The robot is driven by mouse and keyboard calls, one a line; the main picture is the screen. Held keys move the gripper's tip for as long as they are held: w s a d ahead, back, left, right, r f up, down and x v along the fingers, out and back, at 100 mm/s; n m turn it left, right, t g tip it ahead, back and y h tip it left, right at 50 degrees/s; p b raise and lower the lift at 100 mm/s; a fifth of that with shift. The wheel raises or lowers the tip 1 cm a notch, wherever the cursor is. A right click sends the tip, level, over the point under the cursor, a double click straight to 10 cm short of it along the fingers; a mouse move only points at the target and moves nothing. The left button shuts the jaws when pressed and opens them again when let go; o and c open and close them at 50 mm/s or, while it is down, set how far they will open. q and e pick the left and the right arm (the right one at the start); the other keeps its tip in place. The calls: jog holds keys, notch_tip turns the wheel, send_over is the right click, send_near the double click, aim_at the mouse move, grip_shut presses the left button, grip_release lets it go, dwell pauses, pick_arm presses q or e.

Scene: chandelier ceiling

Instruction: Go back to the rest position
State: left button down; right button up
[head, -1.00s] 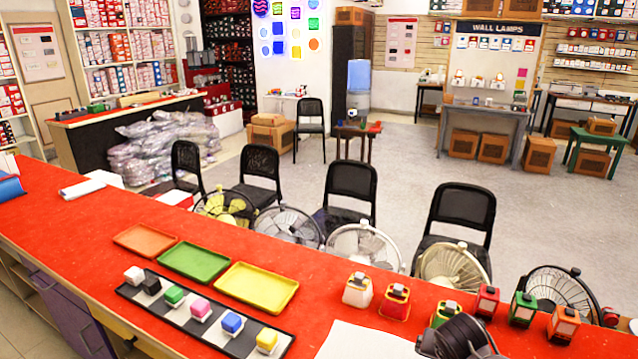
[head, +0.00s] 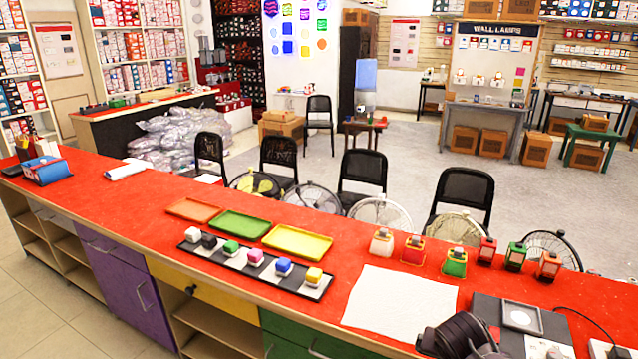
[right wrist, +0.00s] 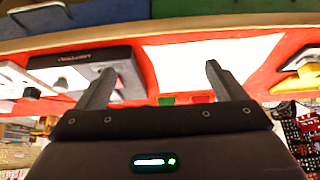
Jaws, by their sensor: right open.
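In the right wrist view my right gripper (right wrist: 160,72) is open with nothing between its two dark fingers. Behind them lie a white sheet (right wrist: 215,60) and the red counter top. In the head view a dark part of my right arm (head: 458,335) shows at the bottom right, in front of the counter edge; its fingers cannot be made out there. My left gripper is in neither view.
The red counter (head: 130,205) carries a striped tray (head: 222,262) of several coloured cubes, orange (head: 193,209), green (head: 240,224) and yellow (head: 297,241) trays, several small lanterns (head: 412,250) and a dark flat box (head: 521,318). Chairs (head: 362,172) and fans stand behind.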

jog(key=s+a+f+n+g+y, duration=0.1)
jog(key=s+f, duration=0.3)
jog(key=f, duration=0.7)
jog(key=s+f+n+g+b, duration=0.15)
jog(key=s+f, duration=0.35)
jog(key=f, duration=0.6)
jog(key=s+a+f+n+y, duration=0.1)
jog(key=s+f, duration=0.3)
jog(key=f, duration=0.7)
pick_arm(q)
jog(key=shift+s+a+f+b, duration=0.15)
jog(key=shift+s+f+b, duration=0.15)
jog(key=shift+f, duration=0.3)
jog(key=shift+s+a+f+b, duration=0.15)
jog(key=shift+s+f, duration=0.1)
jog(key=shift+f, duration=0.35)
pick_arm(e)
jog(key=s+f+n, duration=0.1)
jog(key=s+f, duration=0.5)
jog(key=s, duration=0.4)
jog(key=s+a+f+n+g, duration=0.1)
jog(key=s+f, duration=0.5)
jog(key=s, duration=0.5)
jog(key=s+f+n+g, duration=0.1)
jog(key=s+f+n, duration=0.1)
jog(key=s+f, duration=0.4)
jog(key=s, duration=0.4)
jog(key=shift+s+a+y, duration=0.3)
